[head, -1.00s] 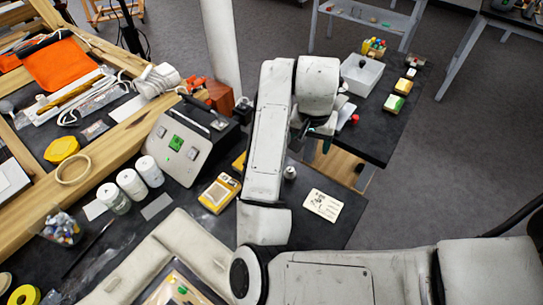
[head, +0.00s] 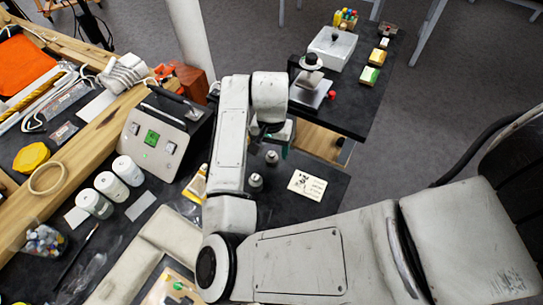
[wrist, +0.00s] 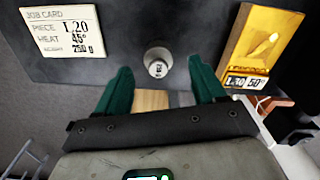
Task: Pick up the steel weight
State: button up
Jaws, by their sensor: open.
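In the head view my gripper (head: 278,135) hangs above the bench close to the weights, partly hidden by my arm.
A job card (head: 307,185) lies right of the weights. Bare bench lies near the card.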

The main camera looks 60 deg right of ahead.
jog(key=shift+s+f, duration=0.1)
jog(key=shift+f, duration=1.3)
jog(key=shift+c, duration=0.2)
jog(key=c, duration=1.1)
jog(key=shift+r, duration=0.15)
